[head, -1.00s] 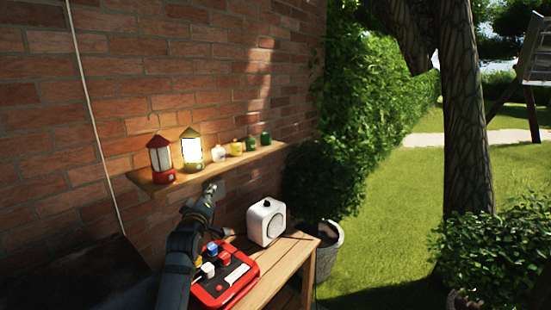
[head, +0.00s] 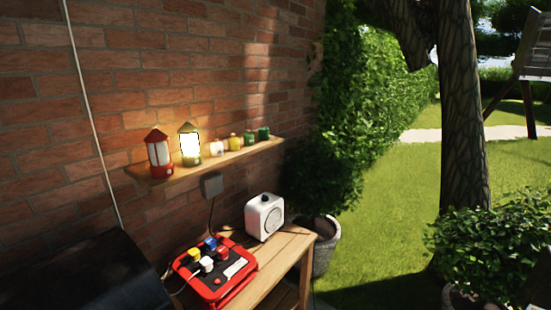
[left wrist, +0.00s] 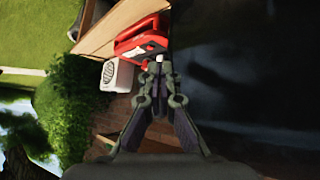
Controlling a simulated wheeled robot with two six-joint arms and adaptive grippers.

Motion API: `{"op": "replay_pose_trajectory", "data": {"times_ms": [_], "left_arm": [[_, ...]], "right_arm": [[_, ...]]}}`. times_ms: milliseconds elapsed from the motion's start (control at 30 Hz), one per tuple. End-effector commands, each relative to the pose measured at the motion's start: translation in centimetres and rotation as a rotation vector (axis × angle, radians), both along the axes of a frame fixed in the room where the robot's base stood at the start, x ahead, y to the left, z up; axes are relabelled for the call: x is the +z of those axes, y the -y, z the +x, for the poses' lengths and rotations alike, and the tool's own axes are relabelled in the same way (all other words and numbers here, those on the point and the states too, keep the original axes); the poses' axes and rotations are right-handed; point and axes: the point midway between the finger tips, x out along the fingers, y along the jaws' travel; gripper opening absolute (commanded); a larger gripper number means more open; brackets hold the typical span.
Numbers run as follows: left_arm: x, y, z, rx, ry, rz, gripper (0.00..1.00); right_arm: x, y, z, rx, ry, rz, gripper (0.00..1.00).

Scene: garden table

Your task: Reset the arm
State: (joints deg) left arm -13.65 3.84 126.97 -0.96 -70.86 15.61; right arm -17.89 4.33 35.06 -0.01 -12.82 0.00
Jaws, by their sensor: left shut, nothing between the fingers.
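My left gripper (left wrist: 158,84) shows in the left wrist view, shut with nothing between its fingertips. It hangs in the air, apart from the things beyond it. In the head view neither gripper is in view. A red and black power box (head: 215,272) with yellow, blue and white plugs on top sits on the wooden table (head: 285,262). It also shows in the left wrist view (left wrist: 137,42), just past the fingertips.
A white radio (head: 265,217) stands on the table behind the power box. A shelf (head: 215,160) on the brick wall holds a red lantern (head: 158,154), a lit green lantern (head: 190,145) and several small jars. A grey wall socket (head: 212,184) sits below. A dark rounded object (head: 105,275) fills the lower left.

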Motion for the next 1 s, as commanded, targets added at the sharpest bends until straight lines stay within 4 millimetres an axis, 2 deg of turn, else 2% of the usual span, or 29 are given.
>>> {"op": "replay_pose_trajectory", "data": {"times_ms": [33,100,267,467,767,867,967,1000], "left_arm": [[-0.9,-0.1,-2.2,-0.027,-0.057,0.027,0.0],[-1.9,-0.1,-5.0,-0.065,-0.13,0.06,0.0],[-3.3,-0.3,-10.7,-0.15,-0.278,0.121,0.0],[-3.9,-0.3,-17.2,-0.258,-0.444,0.176,0.0],[-14.5,-1.3,-15.5,-0.247,-0.48,0.167,0.0],[-18.6,-1.7,-15.6,-0.243,-0.495,0.163,0.0],[-23.4,-2.1,-16.2,-0.24,-0.513,0.159,0.0],[-25.6,-2.3,-16.6,-0.238,-0.521,0.158,0.0]], "right_arm": [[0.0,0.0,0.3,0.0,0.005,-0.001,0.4],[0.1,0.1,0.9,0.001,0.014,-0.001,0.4],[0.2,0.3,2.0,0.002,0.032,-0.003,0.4],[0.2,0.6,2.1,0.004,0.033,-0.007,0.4],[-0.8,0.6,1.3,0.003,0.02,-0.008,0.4],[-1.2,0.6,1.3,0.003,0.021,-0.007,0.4],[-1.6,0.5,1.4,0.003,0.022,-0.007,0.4],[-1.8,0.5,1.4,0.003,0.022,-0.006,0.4]]}}
